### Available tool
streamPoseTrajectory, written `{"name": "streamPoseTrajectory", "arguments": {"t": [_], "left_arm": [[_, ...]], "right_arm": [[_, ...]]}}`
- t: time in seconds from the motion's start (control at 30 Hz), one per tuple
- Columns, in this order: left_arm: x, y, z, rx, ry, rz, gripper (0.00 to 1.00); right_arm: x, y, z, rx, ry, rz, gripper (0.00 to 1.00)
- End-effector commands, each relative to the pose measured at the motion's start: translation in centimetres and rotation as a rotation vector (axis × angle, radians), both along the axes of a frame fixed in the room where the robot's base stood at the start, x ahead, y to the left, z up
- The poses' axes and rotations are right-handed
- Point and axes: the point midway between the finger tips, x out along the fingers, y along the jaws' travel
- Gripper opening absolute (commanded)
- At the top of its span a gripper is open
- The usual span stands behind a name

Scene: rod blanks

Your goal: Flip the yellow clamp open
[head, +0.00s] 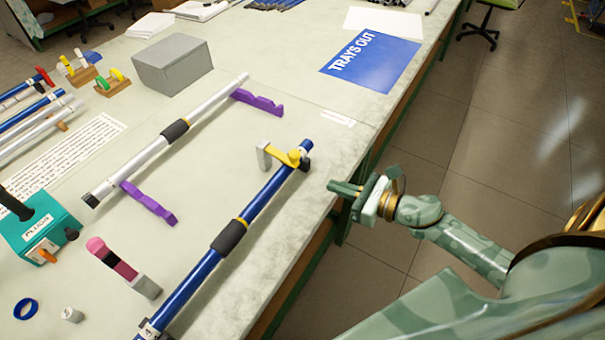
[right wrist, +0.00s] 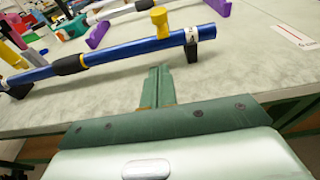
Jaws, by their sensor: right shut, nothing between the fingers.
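The yellow clamp (head: 287,157) sits on the far end of a blue rod (head: 262,200), with a grey block at its left end. In the right wrist view the clamp (right wrist: 160,22) shows as a yellow knob standing above the blue rod (right wrist: 125,50). I cannot tell from its lever how far it is open. My right gripper (head: 334,187) is just right of the clamp, near the table's edge, apart from it. In the right wrist view its fingers (right wrist: 160,73) are together and empty, pointing toward the rod. My left gripper is not in view.
A white rod (head: 205,108) rests on purple supports (head: 148,202) to the left. A pink and grey clamp (head: 122,266), a teal box (head: 38,232) and a grey box (head: 172,64) stand on the table. A blue "TRAYS OUT" sheet (head: 372,62) lies beyond. Bare table surrounds the clamp's right side.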

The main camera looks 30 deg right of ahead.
Motion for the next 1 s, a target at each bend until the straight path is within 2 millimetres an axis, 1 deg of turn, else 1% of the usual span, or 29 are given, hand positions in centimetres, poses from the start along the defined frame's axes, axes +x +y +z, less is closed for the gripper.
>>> {"name": "streamPoseTrajectory", "arguments": {"t": [0.17,0.27,0.5,0.63,0.8,1.0], "left_arm": [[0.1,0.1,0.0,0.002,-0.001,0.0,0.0],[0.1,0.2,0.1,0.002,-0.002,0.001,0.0],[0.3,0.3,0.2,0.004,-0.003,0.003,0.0],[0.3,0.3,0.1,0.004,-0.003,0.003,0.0],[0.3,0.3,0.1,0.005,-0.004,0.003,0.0],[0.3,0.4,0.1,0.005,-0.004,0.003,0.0]], "right_arm": [[0.8,0.4,-0.1,0.001,-0.002,-0.002,0.0],[2.1,1.1,-0.3,0.001,-0.003,-0.001,0.0],[5.8,3.4,-1.3,0.002,-0.001,-0.002,0.0],[7.4,4.3,-1.7,0.003,0.0,-0.003,0.0],[8.4,4.9,-1.9,0.002,0.001,-0.001,0.0],[8.5,5.0,-2.0,0.001,0.002,-0.001,0.0]]}}
